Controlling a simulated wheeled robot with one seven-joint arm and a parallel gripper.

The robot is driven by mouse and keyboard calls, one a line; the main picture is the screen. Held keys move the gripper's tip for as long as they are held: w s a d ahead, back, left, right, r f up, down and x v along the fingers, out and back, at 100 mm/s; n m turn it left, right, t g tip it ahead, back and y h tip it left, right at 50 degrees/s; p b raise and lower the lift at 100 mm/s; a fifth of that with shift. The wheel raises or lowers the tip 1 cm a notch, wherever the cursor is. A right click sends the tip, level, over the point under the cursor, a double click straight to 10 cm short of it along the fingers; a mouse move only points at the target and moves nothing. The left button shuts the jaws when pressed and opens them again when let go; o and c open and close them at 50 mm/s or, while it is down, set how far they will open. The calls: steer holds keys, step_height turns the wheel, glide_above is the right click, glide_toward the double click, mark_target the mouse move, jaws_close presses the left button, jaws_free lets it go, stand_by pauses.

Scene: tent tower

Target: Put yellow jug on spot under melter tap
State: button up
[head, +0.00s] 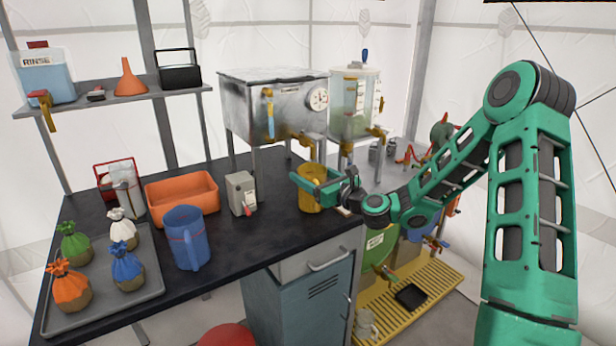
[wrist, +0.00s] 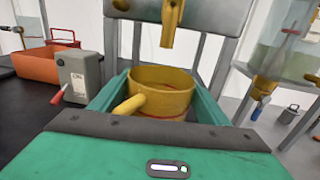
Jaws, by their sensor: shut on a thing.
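The yellow jug (head: 311,201) is at the right end of the black bench; in the wrist view (wrist: 160,102) it is upright between my fingers, its handle toward me. My gripper (head: 318,184) is shut on it, with one green finger on each side in the wrist view (wrist: 163,88). I cannot tell whether its base touches the bench. The melter (head: 262,110) is a metal tank on legs with a round dial. Its yellow tap (head: 302,138) also shows in the wrist view (wrist: 172,18), above and beyond the jug. I cannot make out the spot under the tap.
A grey box with a red switch (head: 241,193) stands left of the jug. An orange bin (head: 182,195), a blue jug (head: 187,237) and a tray (head: 150,297) of tied sacks are further left. A clear tank (head: 354,102) with a tap stands right of the melter.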

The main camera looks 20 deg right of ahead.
steer(key=o, duration=1.1)
